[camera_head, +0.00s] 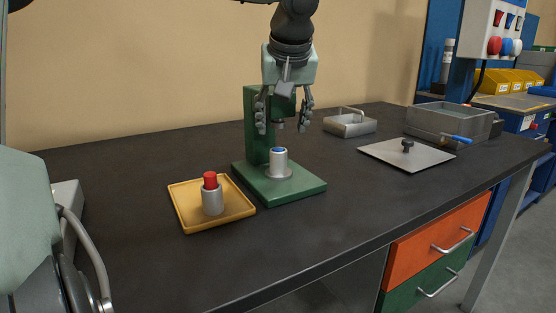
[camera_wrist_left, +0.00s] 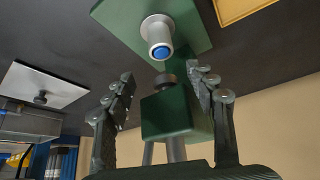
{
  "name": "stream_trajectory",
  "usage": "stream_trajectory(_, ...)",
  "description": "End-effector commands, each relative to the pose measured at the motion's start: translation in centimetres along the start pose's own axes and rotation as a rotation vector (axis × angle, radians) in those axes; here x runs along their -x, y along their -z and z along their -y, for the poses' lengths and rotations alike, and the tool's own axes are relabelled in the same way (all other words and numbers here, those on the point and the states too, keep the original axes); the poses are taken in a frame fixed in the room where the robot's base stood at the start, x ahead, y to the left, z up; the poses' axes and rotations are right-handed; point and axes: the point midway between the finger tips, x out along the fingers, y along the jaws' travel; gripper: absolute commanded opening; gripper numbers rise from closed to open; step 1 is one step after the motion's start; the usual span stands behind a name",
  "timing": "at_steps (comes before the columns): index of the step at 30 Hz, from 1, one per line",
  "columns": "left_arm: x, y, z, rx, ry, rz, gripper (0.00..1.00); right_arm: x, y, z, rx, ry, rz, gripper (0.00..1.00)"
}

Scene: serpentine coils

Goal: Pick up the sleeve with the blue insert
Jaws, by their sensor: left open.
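The grey metal sleeve with the blue insert (camera_head: 279,164) stands upright on the base of a green press (camera_head: 305,188). It also shows in the left wrist view (camera_wrist_left: 157,30), with its blue end facing the camera. My left gripper (camera_head: 282,129) is open and empty above the sleeve, apart from it. Its fingers appear on either side of the press head and its dark ram tip. In the left wrist view my fingertips (camera_wrist_left: 160,72) are spread, with the press head (camera_wrist_left: 178,115) and ram tip (camera_wrist_left: 166,80) between them. My right gripper is not in view.
A yellow tray (camera_head: 184,210) left of the press holds a grey sleeve with a red insert (camera_head: 211,182). A small metal tray (camera_head: 349,126), a plate with a black knob (camera_head: 385,153) and a metal box (camera_head: 450,122) lie to the right. The front tabletop is clear.

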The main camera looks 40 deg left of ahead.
Motion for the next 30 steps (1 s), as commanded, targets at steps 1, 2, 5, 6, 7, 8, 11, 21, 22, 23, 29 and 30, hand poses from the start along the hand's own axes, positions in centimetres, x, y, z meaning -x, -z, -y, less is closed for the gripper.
stream_trajectory(1, -0.7, -0.1, 0.1, -0.001, 0.001, 0.002, 0.56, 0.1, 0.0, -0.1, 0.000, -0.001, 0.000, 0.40)
stream_trajectory(2, -1.0, -0.2, 0.1, -0.002, 0.001, 0.002, 0.56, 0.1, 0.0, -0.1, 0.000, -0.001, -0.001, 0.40)
stream_trajectory(5, -2.4, -0.6, 0.3, -0.001, 0.000, 0.003, 0.56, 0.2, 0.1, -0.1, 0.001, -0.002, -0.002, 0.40)
stream_trajectory(6, -3.0, -0.8, 0.5, 0.000, 0.001, 0.004, 0.56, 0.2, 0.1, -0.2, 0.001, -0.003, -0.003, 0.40)
stream_trajectory(7, -3.5, -0.9, 0.5, -0.001, 0.000, 0.004, 0.56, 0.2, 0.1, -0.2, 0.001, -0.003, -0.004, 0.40)
stream_trajectory(8, -3.9, -0.9, 0.5, -0.001, -0.001, 0.004, 0.56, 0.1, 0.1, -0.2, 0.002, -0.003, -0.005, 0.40)
stream_trajectory(11, -5.0, -0.8, 0.5, 0.000, 0.000, 0.002, 0.56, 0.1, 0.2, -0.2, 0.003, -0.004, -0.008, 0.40)
stream_trajectory(21, -5.5, -0.8, 0.5, 0.001, -0.002, 0.001, 0.51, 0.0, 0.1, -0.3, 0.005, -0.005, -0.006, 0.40)
stream_trajectory(22, -5.5, -0.8, 0.5, 0.001, -0.002, 0.001, 0.47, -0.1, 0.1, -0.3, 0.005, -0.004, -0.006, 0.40)
stream_trajectory(23, -5.5, -0.8, 0.5, 0.001, -0.002, 0.001, 0.44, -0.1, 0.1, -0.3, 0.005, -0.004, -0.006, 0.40)
stream_trajectory(29, -5.5, -0.8, 0.5, 0.001, -0.002, 0.001, 0.19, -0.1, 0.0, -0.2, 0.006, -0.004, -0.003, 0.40)
stream_trajectory(30, -5.5, -0.8, 0.5, 0.001, -0.002, 0.001, 0.14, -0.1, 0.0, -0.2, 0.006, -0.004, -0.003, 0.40)
